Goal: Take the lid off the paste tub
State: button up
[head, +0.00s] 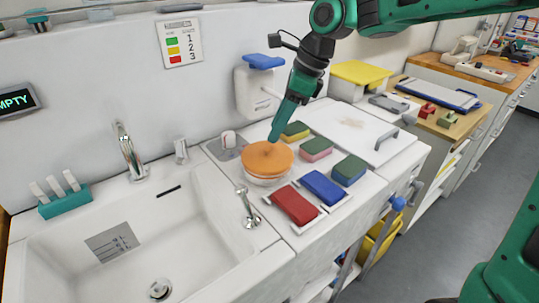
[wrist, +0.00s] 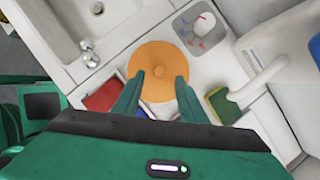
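The paste tub (head: 262,181) is a low pale, clear-looking container on the counter right of the sink. Its round orange lid (head: 268,158) sits on top of it. In the wrist view the lid (wrist: 160,55) lies just beyond my fingertips, with a small knob at its middle. The lid hides the tub there. My gripper (head: 273,139) points down over the lid's back part in the head view. In the wrist view my gripper (wrist: 160,75) is open, its two green fingers apart with nothing held. I cannot tell whether the fingertips touch the lid.
Red (head: 294,205) and blue (head: 323,187) pads lie in front of the tub. Several sponges (head: 316,149) stand to its right. A dispenser (head: 258,88) is on the wall behind.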

aim_at(268, 147)
jog(key=shift+d+x, duration=0.15)
jog(key=shift+x, duration=1.35)
jog(key=shift+d+x, duration=0.1)
jog(key=shift+x, duration=1.4)
jog(key=shift+f, duration=0.1)
grip_shut()
